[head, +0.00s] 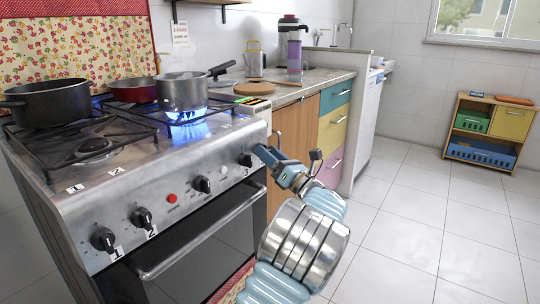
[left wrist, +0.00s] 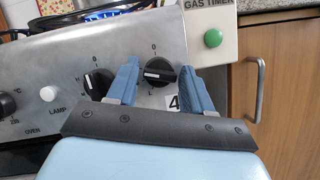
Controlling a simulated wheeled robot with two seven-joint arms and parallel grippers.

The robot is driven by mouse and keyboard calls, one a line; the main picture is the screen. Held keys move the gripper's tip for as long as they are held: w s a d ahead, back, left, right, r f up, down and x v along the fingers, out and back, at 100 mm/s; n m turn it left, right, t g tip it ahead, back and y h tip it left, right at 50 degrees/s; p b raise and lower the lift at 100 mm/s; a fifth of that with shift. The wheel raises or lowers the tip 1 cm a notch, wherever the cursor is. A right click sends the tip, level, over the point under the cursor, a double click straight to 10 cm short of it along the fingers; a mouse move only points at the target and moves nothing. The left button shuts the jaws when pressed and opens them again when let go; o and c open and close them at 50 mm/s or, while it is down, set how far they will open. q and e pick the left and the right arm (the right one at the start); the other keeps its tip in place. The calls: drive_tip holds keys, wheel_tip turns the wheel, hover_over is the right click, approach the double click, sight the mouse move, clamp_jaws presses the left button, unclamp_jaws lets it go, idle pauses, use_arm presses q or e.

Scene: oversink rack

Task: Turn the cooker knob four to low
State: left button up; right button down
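Knob four (left wrist: 158,73) is a black dial with a white line, at the right end of the cooker's steel front panel. In the left wrist view its white line lies about level, with a 0 above, an L below and a "4" label (left wrist: 173,101) at lower right. My left gripper (left wrist: 160,70) is open, with one blue finger on each side of the knob and small gaps seeming to show. In the head view the left gripper (head: 266,155) reaches the panel's right end and hides knob four. My right gripper is not in view.
Knob three (head: 246,160) is close on the left; it also shows beside the left finger (left wrist: 98,84). A gas timer box with a green button (left wrist: 213,38) is at right. A blue flame (head: 188,118) burns under a saucepan (head: 183,92). The oven handle (head: 200,235) sticks out below.

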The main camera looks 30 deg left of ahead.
use_arm(q)
drive_tip(key=c, duration=0.7)
drive_tip(key=shift+n, duration=0.4)
drive_tip(key=shift+w+n+g+h+p, duration=0.1)
drive_tip(key=shift+n+g+h+p, duration=0.4)
drive_tip(key=shift+n+g, duration=2.1)
drive_tip(key=shift+w+n+g+h+p, duration=0.15)
drive_tip(key=shift+n+g+p, duration=0.6)
drive_tip(key=shift+n, duration=3.65)
drive_tip(key=shift+w+n+g+h+p, duration=0.1)
drive_tip(key=shift+n+g+h+p, duration=0.35)
drive_tip(key=shift+n+g, duration=2.2)
drive_tip(key=shift+n+t, duration=0.9)
drive_tip(key=shift+n, duration=0.15)
drive_tip(key=o, duration=1)
